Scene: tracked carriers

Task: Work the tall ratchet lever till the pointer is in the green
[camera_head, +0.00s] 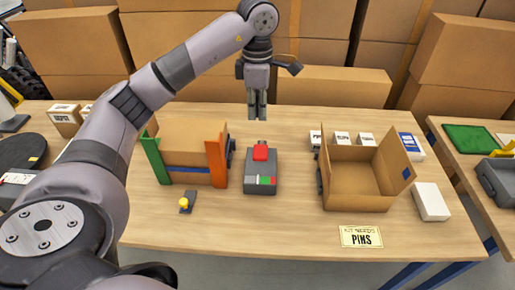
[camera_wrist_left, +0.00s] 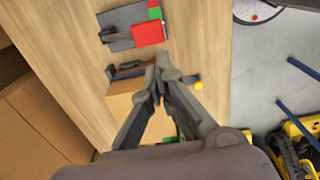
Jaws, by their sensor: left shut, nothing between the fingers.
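A dark grey ratchet unit (camera_head: 260,184) stands mid-table, with a red-topped lever (camera_head: 261,152) and a small coloured gauge strip (camera_head: 261,181) showing white, green and red on its near part. The pointer is too small to make out. In the left wrist view the unit (camera_wrist_left: 120,42) lies at the top, with its red part (camera_wrist_left: 149,34) and green patch (camera_wrist_left: 154,12). My left gripper (camera_head: 258,116) points down, shut and empty, above and behind the lever, apart from it. Its fingers (camera_wrist_left: 163,72) also show shut in the left wrist view. My right gripper is out of view.
A cardboard piece between green and orange uprights (camera_head: 215,164) stands left of the unit. A yellow-knobbed part (camera_head: 185,204) lies before it. An open carton (camera_head: 356,200) stands right, with a PINS card (camera_head: 361,237) in front. Small white boxes (camera_head: 342,138) are behind it. Stacked cartons (camera_head: 335,88) line the back.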

